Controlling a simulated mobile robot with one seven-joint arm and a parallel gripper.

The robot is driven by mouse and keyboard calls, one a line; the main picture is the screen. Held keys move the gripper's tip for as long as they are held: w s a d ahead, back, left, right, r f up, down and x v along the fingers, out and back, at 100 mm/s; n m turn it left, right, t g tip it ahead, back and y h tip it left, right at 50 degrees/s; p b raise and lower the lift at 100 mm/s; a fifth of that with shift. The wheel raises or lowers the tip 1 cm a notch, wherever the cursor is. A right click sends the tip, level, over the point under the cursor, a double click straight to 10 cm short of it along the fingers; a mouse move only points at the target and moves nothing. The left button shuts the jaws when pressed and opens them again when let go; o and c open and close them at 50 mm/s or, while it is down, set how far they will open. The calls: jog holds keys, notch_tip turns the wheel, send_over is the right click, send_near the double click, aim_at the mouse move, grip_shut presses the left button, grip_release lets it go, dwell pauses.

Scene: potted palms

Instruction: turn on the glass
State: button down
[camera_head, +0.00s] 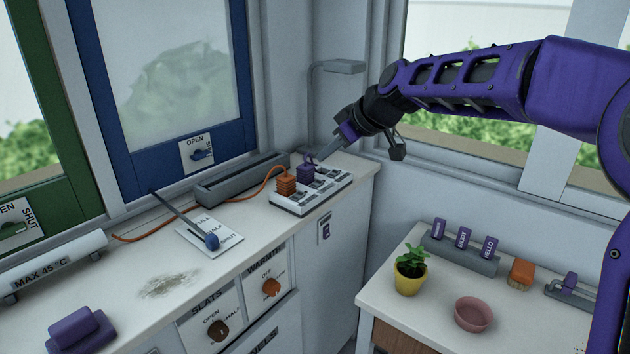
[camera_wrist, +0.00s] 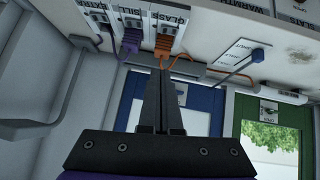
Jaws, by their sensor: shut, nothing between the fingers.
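The window pane (camera_head: 180,72) in the blue frame is milky, with a green shape blurred behind it. A pale power strip (camera_head: 320,194) lies on the counter's right end. In the wrist view its label GLASS (camera_wrist: 183,22) is beside an orange plug (camera_wrist: 162,48), and SILL is beside a purple plug (camera_wrist: 131,40). The orange plug (camera_head: 286,184) and purple plug (camera_head: 306,173) stand upright on the strip. My gripper (camera_head: 318,158) is shut and empty, by the purple plug; in the wrist view its tips (camera_wrist: 160,74) appear near the orange plug. I cannot tell the switch positions.
A grey trough (camera_head: 235,184) and a blue-knobbed lever (camera_head: 211,241) are left of the strip. The right table holds a potted plant (camera_head: 411,275), a pink bowl (camera_head: 474,314) and a purple tag rack (camera_head: 458,255).

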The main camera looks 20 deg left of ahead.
send_over(308, 197)
jog(key=s, duration=0.1)
jog(key=f, duration=0.4)
jog(key=a+f, duration=0.1)
jog(key=f, duration=0.2)
jog(key=shift+s+f, duration=0.1)
jog(key=shift+s, duration=0.05)
jog(key=shift+w+d+f+b, duration=0.1)
jog(key=shift+d+f+b, duration=0.1)
jog(key=shift+f, duration=0.45)
jog(key=shift+w+d+f+b, duration=0.1)
jog(key=shift+f+b, duration=0.1)
jog(key=shift+f, duration=0.4)
jog(key=shift+w+f, duration=0.1)
jog(key=shift+f, duration=0.5)
jog(key=shift+w+d+f+m+g+p, duration=0.2)
jog(key=shift+f+m+g+p, duration=0.15)
jog(key=shift+g+p, duration=0.2)
jog(key=shift+w+f+y+b, duration=0.1)
jog(key=shift+f+y+b, duration=0.2)
jog(key=shift+f, duration=0.1)
jog(key=shift+r, duration=0.1)
